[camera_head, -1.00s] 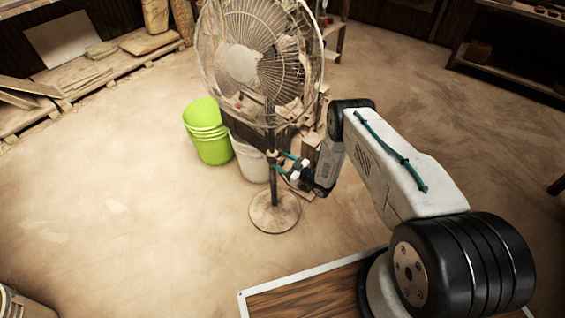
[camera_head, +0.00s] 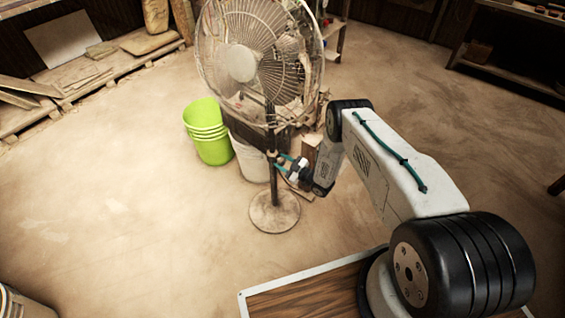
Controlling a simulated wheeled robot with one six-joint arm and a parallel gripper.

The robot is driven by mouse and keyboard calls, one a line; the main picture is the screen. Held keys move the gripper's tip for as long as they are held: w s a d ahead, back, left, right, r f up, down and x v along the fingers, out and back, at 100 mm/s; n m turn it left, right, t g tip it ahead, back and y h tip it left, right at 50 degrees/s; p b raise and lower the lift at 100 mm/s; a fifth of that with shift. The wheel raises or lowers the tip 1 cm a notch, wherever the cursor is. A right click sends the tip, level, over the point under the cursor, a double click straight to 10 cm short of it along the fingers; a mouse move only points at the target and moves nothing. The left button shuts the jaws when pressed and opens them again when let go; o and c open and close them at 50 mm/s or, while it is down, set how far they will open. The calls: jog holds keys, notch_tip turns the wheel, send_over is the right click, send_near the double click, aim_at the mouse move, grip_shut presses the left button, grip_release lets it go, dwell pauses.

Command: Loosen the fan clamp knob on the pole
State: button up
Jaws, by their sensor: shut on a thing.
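A pedestal fan (camera_head: 243,62) stands upright on a round base (camera_head: 274,213), with a dark vertical pole (camera_head: 274,185) under its caged head. My gripper (camera_head: 280,163) reaches in from the right at the pole's clamp height, just under the fan head. Its teal fingers are closed on the small clamp knob at the pole. The knob itself is mostly hidden by the fingers and too small to make out clearly.
Stacked green buckets (camera_head: 209,146) and a white bucket (camera_head: 247,160) stand behind the pole to the left. Wooden boxes (camera_head: 311,152) are close behind my gripper. The floor at left and front is clear.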

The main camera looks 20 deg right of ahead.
jog(key=o, duration=1)
jog(key=shift+d, duration=0.1)
jog(key=v, duration=0.7)
jog(key=shift+s+d, duration=0.2)
jog(key=shift+s, duration=0.15)
